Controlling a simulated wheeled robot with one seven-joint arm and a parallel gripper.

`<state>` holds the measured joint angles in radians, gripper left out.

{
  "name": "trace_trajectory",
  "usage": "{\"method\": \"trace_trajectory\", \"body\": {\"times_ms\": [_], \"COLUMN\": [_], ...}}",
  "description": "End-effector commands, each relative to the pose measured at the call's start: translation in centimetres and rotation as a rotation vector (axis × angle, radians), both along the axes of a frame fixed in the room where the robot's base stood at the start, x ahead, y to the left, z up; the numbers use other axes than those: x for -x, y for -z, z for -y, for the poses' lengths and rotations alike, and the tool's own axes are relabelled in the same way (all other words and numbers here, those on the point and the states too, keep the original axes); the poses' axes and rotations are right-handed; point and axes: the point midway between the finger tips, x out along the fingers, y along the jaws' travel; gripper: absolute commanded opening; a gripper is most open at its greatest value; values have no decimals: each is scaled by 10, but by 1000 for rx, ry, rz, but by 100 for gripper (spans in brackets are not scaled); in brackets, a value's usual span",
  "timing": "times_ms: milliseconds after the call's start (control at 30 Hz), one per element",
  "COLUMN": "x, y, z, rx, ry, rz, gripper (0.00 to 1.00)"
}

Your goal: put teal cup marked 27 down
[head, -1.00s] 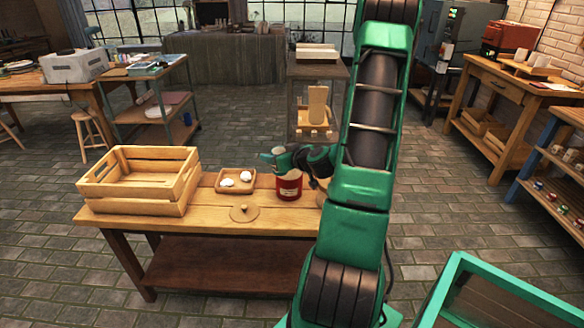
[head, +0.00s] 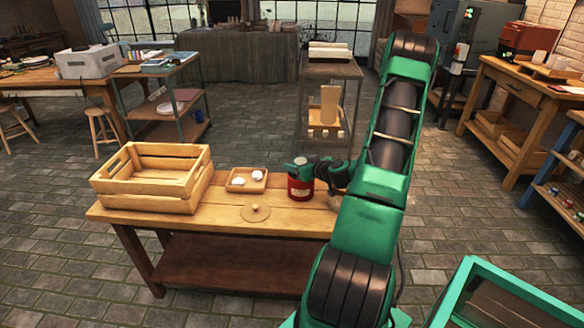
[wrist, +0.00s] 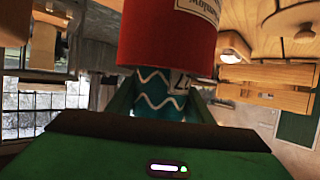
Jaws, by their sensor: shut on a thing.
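The teal cup (wrist: 158,97) with white zigzag lines is between the jaws of my gripper (wrist: 160,105) in the wrist view. A red can with a pale label (wrist: 165,38) covers part of the cup in the wrist view. In the head view my gripper (head: 300,167) is at the red can (head: 300,189) on the wooden table (head: 200,222).
A wooden crate (head: 150,196) stands at the table's left end. A small tray (head: 246,188) with white pieces sits left of the can. A round wooden lid (head: 256,212) lies in front. A rounded beige thing (head: 338,198) is partly behind my arm.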

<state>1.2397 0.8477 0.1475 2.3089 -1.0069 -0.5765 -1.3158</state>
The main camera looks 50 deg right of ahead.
Motion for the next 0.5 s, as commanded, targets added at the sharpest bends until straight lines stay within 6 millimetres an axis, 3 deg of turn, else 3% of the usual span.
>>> {"method": "trace_trajectory", "body": {"times_ms": [500], "x": [1], "y": [7], "z": [1], "rx": [2], "ry": [0], "rz": [0], "gripper": [19]}}
